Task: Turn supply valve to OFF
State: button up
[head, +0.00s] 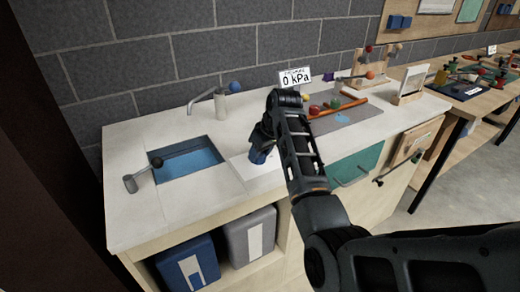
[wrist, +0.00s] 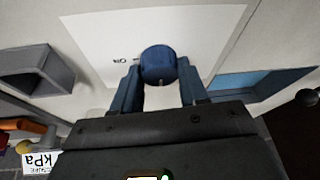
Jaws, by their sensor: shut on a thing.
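A blue round knob (wrist: 158,64), which looks like the supply valve's handle, sits on a white plate (wrist: 100,35) on the counter. My gripper (head: 262,147) points down over this plate, left of the counter's middle. In the wrist view, my gripper's two blue fingers (wrist: 158,82) are shut on the knob, one on each side. Small dark lettering shows on the plate beside the knob; it is too small to read surely. In the head view my gripper and arm hide most of the knob. A sign (head: 294,79) behind reads 0 kPa.
Left of my gripper is a sink (head: 186,164) with blue water, a faucet (head: 208,98) and a lever (head: 143,175). Right of my arm, a grey mat (head: 350,118) holds several coloured items near a wooden stand (head: 372,78).

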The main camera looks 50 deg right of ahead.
jog(key=shift+n, duration=0.3)
jog(key=o, duration=1.1)
jog(key=shift+c, duration=0.2)
jog(key=v, duration=0.7)
jog(key=shift+r+b, duration=0.4)
jog(key=shift+b, duration=0.05)
jog(key=shift+s, duration=0.15)
